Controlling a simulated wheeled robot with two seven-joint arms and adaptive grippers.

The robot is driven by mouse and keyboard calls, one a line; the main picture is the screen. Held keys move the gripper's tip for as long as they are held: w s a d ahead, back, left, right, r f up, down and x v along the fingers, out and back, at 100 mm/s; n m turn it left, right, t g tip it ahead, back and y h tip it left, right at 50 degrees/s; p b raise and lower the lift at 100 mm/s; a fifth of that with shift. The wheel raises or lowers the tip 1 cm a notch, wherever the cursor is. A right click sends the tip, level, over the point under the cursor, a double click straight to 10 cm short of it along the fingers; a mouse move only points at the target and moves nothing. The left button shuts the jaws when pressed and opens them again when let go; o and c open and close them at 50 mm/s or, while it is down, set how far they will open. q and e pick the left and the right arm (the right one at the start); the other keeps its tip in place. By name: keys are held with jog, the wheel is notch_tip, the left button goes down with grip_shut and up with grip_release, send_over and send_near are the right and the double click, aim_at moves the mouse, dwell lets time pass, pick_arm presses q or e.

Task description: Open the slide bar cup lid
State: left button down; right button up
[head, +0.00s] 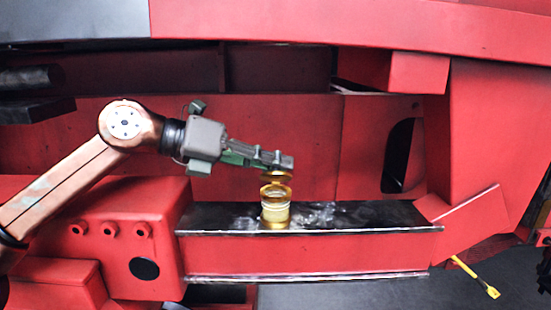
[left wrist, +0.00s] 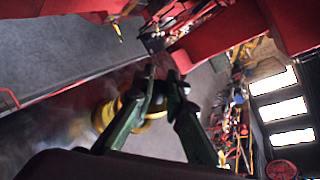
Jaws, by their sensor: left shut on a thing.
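The brass slide bar cup (head: 275,214) stands upright on the dark top of the slide bar. Its brass lid (head: 276,190) shows just above the cup body, and a tilted brass part of it reaches up to the fingertips. My left gripper (head: 287,162) comes in from the left, above the cup, and is shut on the lid. In the left wrist view my left gripper's green fingers (left wrist: 157,85) meet closely, with the brass of the lid (left wrist: 104,115) partly hidden behind them. The exact grip point is hidden. My right gripper is not in view.
The slide bar (head: 370,215) has a dark, worn top with pale shiny patches around the cup. A red block (head: 110,235) with round bosses stands at its left. Red frame plates rise behind and at the right. A yellow-handled object (head: 478,280) lies lower right.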

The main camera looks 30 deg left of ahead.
pick_arm(q)
jog(key=shift+w+a+r+n+g+p, duration=0.3)
jog(key=shift+n+g+p, duration=0.1)
jog(key=shift+p, duration=0.5)
jog(key=shift+w+n+p, duration=0.2)
jog(key=shift+n+p, duration=0.1)
jog(key=shift+p, duration=0.05)
jog(key=shift+w+a+f+n+g+h, duration=0.1)
jog(key=shift+w+a+n+g+h, duration=0.1)
jog(key=shift+n+g+h, duration=0.15)
jog(key=shift+w+a+f+n+g+h, duration=0.15)
jog(key=shift+w+a+n+g+h, duration=0.25)
jog(key=shift+n+g, duration=0.4)
jog(key=shift+w+a+f+n+g+h, duration=0.15)
jog(key=shift+w+n+g+h, duration=0.2)
jog(key=shift+w+n+g, duration=0.4)
jog(key=shift+s, duration=0.15)
jog(key=c, duration=2)
grip_release()
jog(key=shift+o, duration=0.3)
